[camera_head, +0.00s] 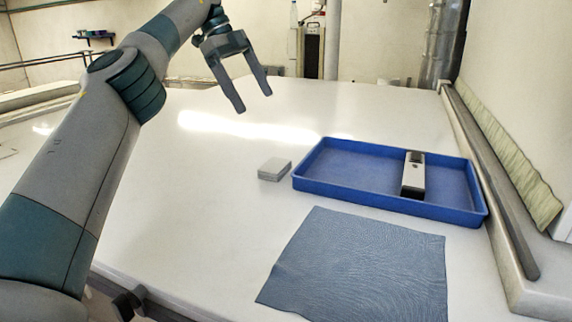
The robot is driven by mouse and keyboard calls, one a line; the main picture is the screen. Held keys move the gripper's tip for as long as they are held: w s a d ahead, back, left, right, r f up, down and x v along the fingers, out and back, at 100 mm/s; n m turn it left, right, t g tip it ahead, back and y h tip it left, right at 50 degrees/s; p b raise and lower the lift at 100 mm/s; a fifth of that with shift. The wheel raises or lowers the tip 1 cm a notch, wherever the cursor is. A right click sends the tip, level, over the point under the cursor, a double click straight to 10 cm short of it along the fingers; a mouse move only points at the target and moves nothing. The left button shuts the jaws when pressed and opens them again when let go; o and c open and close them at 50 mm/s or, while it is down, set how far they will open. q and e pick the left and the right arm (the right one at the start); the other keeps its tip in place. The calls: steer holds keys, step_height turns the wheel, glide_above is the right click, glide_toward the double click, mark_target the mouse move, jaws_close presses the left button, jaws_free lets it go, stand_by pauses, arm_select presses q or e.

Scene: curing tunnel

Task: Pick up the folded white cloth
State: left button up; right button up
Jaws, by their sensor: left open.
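The folded white cloth (274,169) lies as a small, flat, layered stack on the white table, just left of the blue tray. My left gripper (254,103) is open and empty, with its two fingers pointing down. In the picture it is above and slightly left of the cloth, apart from it. My left arm comes in from the left edge. My right gripper is not in view.
A blue tray (340,190) holds a white and black device (413,175). A blue-grey textured cloth (357,266) lies flat in front of the tray. A rail (490,175) runs along the table's right side. The table (190,200) is clear left of the folded cloth.

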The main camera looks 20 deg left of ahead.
arm_select(q)
steer(key=shift+s+d+r+n+g+y, duration=0.2)
steer(key=shift+s+n+g+y, duration=0.15)
steer(key=shift+s+y, duration=0.2)
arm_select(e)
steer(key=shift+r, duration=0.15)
arm_select(q)
steer(key=b, duration=0.4)
glide_above(269, 162)
steer(key=shift+w+f, duration=0.1)
steer(key=shift+f, duration=5.55)
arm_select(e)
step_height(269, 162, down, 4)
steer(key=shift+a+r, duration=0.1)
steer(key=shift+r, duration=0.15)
arm_select(q)
steer(key=shift+p, duration=0.3)
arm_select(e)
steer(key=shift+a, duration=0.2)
